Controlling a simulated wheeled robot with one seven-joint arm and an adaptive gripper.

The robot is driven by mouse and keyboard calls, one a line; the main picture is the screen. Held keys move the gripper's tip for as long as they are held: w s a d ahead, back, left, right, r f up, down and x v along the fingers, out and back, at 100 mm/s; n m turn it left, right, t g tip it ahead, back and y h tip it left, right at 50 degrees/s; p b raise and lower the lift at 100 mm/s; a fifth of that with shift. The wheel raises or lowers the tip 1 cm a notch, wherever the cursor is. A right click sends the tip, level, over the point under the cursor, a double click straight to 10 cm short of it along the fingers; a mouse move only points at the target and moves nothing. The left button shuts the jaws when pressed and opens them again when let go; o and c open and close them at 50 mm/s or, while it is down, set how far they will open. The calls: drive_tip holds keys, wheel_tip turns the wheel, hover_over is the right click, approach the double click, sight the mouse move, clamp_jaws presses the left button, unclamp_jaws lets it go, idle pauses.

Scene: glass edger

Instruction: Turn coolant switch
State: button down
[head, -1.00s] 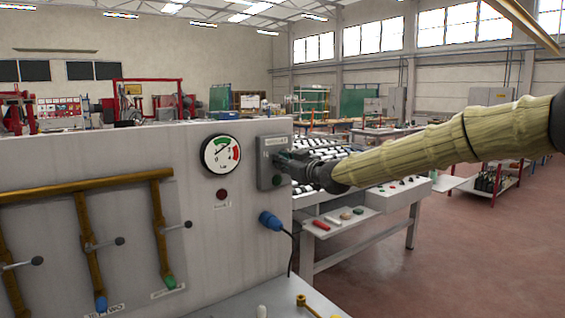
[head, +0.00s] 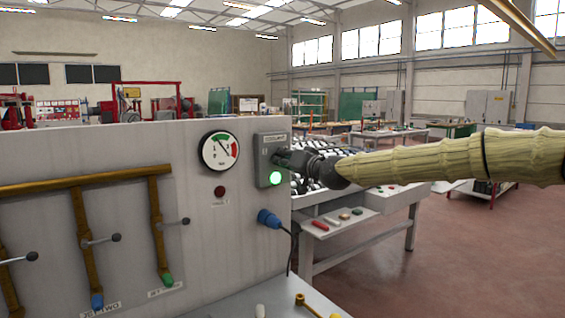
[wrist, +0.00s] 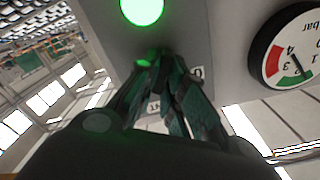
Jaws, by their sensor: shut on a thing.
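The coolant switch box (head: 268,148) is a grey box at the right end of the grey panel. A green lamp (head: 275,178) on its lower face is lit; it also shows bright in the wrist view (wrist: 142,8). My gripper (head: 284,158) is at the front of the box, right of its middle. In the wrist view my gripper (wrist: 160,62) has its fingers brought together at the box face, shut on the switch knob. The fingers hide most of the knob, so its exact angle cannot be told.
A pressure gauge (head: 220,151) is left of the box, with a dark red button (head: 219,191) below it. A blue plug (head: 268,218) with a cable sits below the box. Brass pipes with levers (head: 158,225) are at left. A roller table (head: 400,205) stands behind my arm.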

drive_tip(key=shift+d+m, duration=0.1)
drive_tip(key=shift+m, duration=0.4)
drive_tip(key=shift+r, duration=0.1)
drive_tip(key=c, duration=1.5)
unclamp_jaws()
drive_tip(key=v, duration=1.2)
